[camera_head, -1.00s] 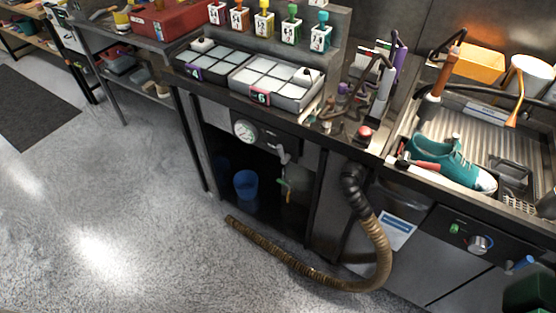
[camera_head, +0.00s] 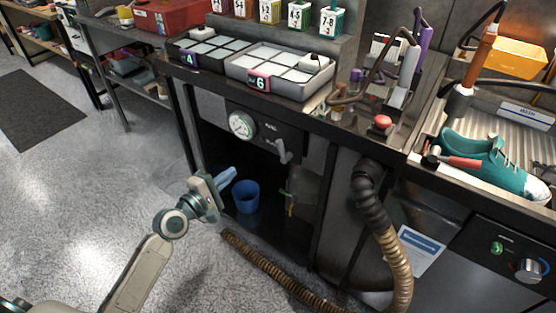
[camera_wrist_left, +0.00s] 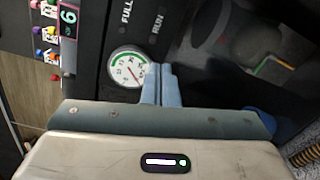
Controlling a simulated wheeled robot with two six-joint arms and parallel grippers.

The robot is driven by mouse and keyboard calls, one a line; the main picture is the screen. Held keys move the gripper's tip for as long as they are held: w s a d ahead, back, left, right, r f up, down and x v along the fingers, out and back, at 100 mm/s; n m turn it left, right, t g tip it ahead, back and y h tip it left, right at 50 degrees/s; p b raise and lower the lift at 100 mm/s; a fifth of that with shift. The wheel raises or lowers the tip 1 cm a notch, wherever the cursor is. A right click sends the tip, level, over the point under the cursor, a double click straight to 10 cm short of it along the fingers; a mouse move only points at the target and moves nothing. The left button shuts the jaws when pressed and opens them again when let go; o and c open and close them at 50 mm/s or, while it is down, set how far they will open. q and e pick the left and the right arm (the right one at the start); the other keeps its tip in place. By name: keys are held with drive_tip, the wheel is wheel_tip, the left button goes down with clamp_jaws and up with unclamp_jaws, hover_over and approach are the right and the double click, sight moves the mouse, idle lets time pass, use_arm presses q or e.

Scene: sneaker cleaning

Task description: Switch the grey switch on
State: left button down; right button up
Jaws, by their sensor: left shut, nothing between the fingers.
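A grey lever switch (camera_head: 282,150) sits on the black panel (camera_head: 262,130) on the front of the bench, to the right of a round white gauge (camera_head: 241,125). Its handle slants down to the right. My left gripper (camera_head: 231,175) is shut and empty, with its blue fingers pointing toward the panel from below and left of the switch, apart from it. In the left wrist view the shut fingers (camera_wrist_left: 161,86) appear in front of the panel beside the gauge (camera_wrist_left: 128,67). I cannot clearly make out the lever there. My right gripper is not in view.
Below the panel is an open bay with a blue bucket (camera_head: 245,196). A ribbed hose (camera_head: 375,215) hangs at the right and runs along the floor. Trays (camera_head: 275,72) stand on the bench top.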

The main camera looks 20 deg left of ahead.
sight(283, 148)
use_arm(q)
drive_tip(key=shift+d+r+h, duration=0.4)
drive_tip(key=shift+d+r, duration=0.1)
drive_tip(key=shift+r, duration=0.4)
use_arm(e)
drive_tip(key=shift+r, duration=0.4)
use_arm(q)
drive_tip(key=w+d+r+p, duration=0.1)
drive_tip(key=w+d, duration=0.6)
drive_tip(key=w, duration=0.1)
drive_tip(key=shift+w+d+p, duration=0.3)
drive_tip(key=shift+p, duration=0.1)
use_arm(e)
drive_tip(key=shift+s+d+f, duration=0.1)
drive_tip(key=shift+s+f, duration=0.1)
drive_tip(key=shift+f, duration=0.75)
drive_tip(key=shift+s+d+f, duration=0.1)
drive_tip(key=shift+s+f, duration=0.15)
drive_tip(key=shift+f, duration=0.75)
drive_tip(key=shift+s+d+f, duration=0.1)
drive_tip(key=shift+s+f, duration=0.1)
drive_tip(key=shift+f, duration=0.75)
